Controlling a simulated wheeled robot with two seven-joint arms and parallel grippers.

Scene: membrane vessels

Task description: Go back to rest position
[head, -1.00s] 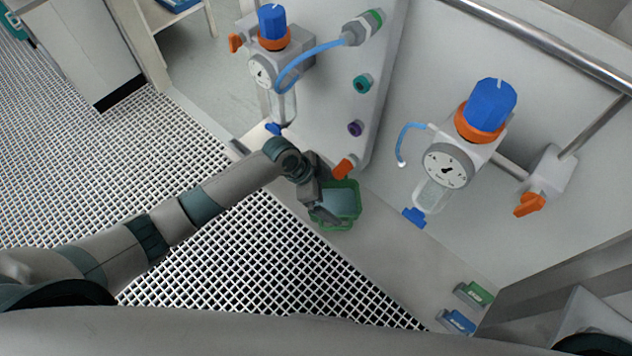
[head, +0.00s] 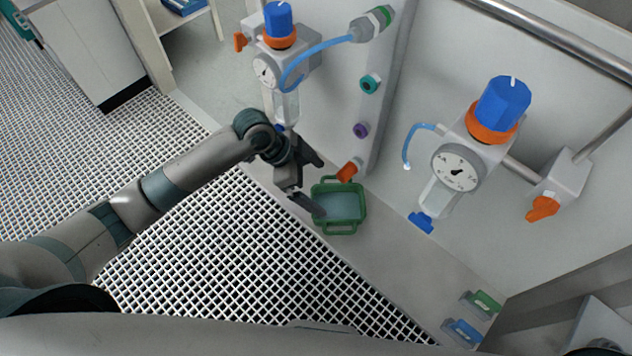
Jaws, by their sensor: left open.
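My left arm comes in from the left in the head view. Its left gripper (head: 318,186) is open and empty, just left of and above a green basket (head: 361,203) with a pale blue-grey inside. Its two dark fingers stand apart, and they appear clear of the basket's handles. My right gripper is not in view.
Two gauge units with blue knobs, one at upper left (head: 279,20) and one at right (head: 502,103), are fixed on the pale panel. An orange valve handle (head: 349,170) is beside the basket. Green (head: 487,301) and blue (head: 463,331) blocks lie at lower right. Grated floor spreads left.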

